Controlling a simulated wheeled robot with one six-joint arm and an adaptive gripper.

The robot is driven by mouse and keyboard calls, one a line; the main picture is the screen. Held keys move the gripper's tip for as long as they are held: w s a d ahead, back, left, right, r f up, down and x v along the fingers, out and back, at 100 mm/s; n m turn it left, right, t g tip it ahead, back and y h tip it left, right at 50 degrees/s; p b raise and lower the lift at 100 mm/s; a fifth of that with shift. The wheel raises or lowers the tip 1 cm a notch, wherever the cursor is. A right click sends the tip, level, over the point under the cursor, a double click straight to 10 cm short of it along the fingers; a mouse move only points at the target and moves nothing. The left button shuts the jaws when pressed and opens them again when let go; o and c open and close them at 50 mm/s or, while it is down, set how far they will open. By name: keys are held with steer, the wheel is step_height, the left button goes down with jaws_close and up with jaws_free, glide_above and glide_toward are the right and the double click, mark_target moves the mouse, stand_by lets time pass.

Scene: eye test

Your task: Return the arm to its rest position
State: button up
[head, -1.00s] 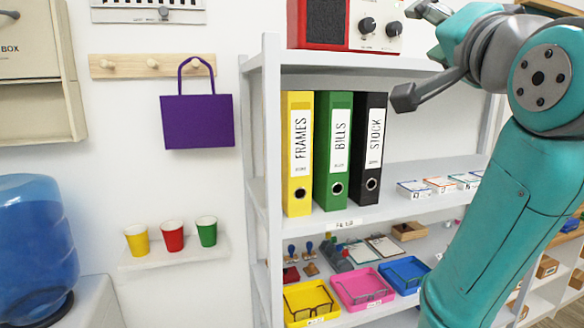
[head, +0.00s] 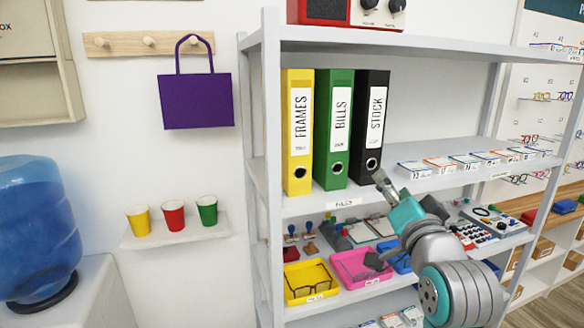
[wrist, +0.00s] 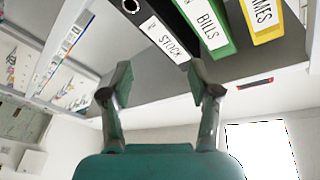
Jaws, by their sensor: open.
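My gripper (head: 378,221) is in front of the shelf unit, below and right of the black STOCK binder. Its two fingers are apart and nothing is between them. In the wrist view my gripper (wrist: 159,82) also shows spread and empty. My arm is folded low at the lower right of the head view. It hides part of the blue tray (head: 402,262) and of the shelf behind it.
The shelf unit (head: 262,150) holds yellow (head: 298,165), green (head: 338,175) and black (head: 368,155) binders. Yellow (head: 310,270) and pink (head: 350,262) trays sit below. Three cups stand on a small wall shelf (head: 185,235). A purple bag (head: 195,100) hangs on a peg.

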steer(key=s+f+n+g, duration=0.1)
steer(key=s+f, duration=0.5)
steer(key=f, duration=0.5)
steer(key=s+f+n+g, duration=0.1)
steer(key=s+f, duration=0.4)
steer(key=f, duration=0.6)
steer(key=s+f+n, duration=0.1)
steer(key=s+f, duration=0.5)
steer(key=f, duration=0.5)
steer(key=s+f+n+g, duration=0.1)
steer(key=s+f, duration=0.1)
steer(key=s, duration=0.9)
steer(key=s+f+n+g, duration=0.1)
steer(key=s+f+n, duration=0.1)
steer(key=s, duration=0.9)
steer(key=s+f+n+g, duration=0.1)
steer(key=s+f, duration=0.2)
steer(key=s, duration=0.8)
steer(key=shift+a+f, duration=0.25)
steer(key=shift+f, duration=0.05)
steer(key=shift+s, duration=0.1)
